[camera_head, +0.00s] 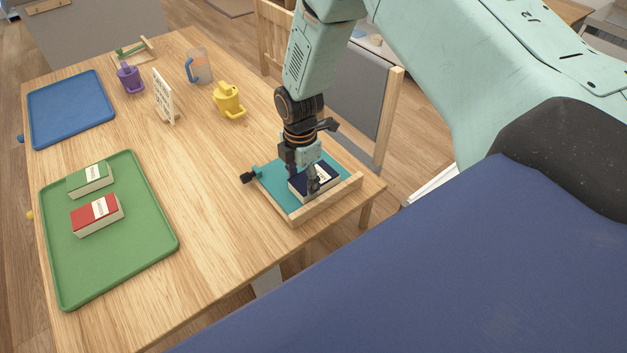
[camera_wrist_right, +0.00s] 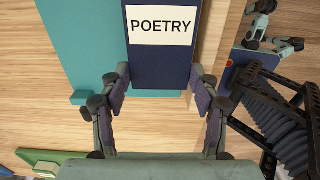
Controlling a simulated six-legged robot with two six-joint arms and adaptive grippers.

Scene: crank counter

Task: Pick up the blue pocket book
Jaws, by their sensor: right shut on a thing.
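The blue pocket book (camera_head: 325,180) is dark navy with a white label and lies on a teal board (camera_head: 272,179) with a wooden edge, at the table's near right corner. In the right wrist view the label of the book (camera_wrist_right: 163,63) reads POETRY. My right gripper (camera_head: 313,184) points down over the book, its fingers shut on the book's two sides; they also show in the wrist view (camera_wrist_right: 162,95). The gripper hides part of the book in the head view. I cannot tell any gap between book and board. My left gripper is not in view.
A green tray (camera_head: 140,258) holds a green book (camera_head: 88,180) and a red book (camera_head: 97,215). A blue tray (camera_head: 70,108), purple cup (camera_head: 130,79), yellow cup (camera_head: 229,100), clear jug (camera_head: 199,66) and white sign (camera_head: 163,98) stand farther back. The table's middle is clear.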

